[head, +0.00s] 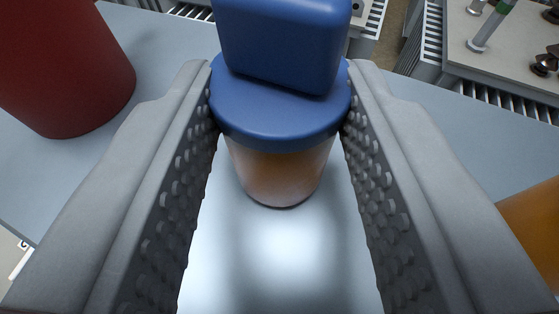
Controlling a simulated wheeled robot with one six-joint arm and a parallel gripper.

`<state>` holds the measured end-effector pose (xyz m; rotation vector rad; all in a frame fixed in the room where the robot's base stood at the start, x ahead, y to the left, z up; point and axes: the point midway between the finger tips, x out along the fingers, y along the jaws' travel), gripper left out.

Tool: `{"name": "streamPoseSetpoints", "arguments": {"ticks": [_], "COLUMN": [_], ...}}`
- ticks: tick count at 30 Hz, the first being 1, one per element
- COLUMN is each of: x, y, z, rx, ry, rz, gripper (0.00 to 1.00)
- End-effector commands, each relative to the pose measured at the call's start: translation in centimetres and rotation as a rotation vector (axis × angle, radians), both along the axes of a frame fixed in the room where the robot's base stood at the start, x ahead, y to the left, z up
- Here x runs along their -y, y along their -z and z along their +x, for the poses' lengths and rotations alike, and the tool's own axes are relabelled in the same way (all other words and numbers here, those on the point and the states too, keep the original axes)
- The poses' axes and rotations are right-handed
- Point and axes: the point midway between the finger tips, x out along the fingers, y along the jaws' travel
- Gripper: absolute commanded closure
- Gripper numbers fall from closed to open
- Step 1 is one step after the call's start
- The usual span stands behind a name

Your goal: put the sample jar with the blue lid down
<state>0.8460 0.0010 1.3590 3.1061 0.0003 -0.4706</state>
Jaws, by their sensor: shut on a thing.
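The sample jar (280,177) has a blue lid (282,120) with a blocky blue handle on top and a clear body with orange-brown content. My gripper (280,105) is shut on it, with one studded finger pressed to each side of the lid. The jar looks upright. Its base is over a shiny light grey surface (279,245); I cannot tell whether it touches that surface.
A dark red cylinder (68,68) stands at the upper left. An orange rounded thing (535,222) shows at the right edge. Finned grey equipment (500,60) with small fittings lies beyond the surface at the upper right. The surface in front of the jar is bare.

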Motion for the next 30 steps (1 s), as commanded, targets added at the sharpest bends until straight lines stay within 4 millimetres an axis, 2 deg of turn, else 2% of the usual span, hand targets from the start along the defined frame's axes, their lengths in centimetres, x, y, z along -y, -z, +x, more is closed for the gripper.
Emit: {"name": "streamPoseSetpoints", "arguments": {"ticks": [12, 13, 16, 26, 30], "x": [0.0, 0.0, 0.0, 0.0, 0.0], "y": [0.5, 0.6, 0.5, 0.4, 0.0], "z": [0.0, 0.0, 0.0, 0.0, -1.0], "rx": [0.001, 0.001, 0.001, 0.001, 0.001], "ry": [0.000, 0.000, 0.000, 0.000, 0.000], "rz": [0.000, 0.000, 0.000, 0.000, 0.000], "gripper": [0.97, 0.65, 0.45, 0.45, 0.45]}}
